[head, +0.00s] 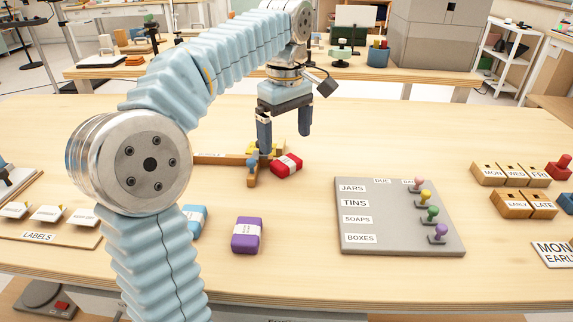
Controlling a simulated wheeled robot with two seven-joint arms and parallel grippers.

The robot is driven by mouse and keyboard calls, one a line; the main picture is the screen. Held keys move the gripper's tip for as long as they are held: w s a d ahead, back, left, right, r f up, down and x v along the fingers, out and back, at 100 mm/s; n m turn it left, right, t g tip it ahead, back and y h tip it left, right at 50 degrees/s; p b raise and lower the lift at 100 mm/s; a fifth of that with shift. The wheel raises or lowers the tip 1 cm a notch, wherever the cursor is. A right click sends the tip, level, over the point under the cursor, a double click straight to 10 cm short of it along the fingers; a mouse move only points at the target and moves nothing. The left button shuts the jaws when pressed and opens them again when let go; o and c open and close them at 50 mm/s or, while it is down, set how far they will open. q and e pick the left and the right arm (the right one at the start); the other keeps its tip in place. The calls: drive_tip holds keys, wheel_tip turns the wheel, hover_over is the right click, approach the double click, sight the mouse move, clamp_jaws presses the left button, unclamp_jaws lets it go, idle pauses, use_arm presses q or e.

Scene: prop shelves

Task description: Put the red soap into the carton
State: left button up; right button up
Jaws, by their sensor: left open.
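The red soap (286,165), a red block with a white label band, lies on the table near the middle, beside a low wooden rail (252,172). My left gripper (285,142) points down, its two fingers apart with nothing between them. It is just behind and above the red soap; I cannot tell the exact gap. I cannot make out a carton on the near table; my left arm hides part of the left side. My right gripper is not in view.
A purple soap (246,236) and a light blue block (194,219) lie nearer the front. Yellow pieces (278,147) are by the rail. A grey board (375,247) with coloured pegs is right. Wooden day blocks (500,175) stand far right. The table behind the board is clear.

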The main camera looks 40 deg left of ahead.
sight(286, 161)
use_arm(q)
wheel_tip(286, 161, down, 6)
drive_tip(key=shift+d+r, duration=0.15)
drive_tip(key=c, duration=1.3)
drive_tip(key=shift+o, duration=0.2)
drive_tip(key=shift+r, duration=0.55)
wheel_tip(286, 161, up, 3)
drive_tip(key=shift+s+f, duration=0.1)
drive_tip(key=shift+f, duration=0.1)
drive_tip(key=s+d+r, duration=0.8)
drive_tip(key=s+r, duration=0.1)
drive_tip(key=s, duration=0.2)
drive_tip(key=shift+d+r+b, duration=0.2)
drive_tip(key=shift+d+b, duration=0.05)
drive_tip(key=shift+b, duration=0.15)
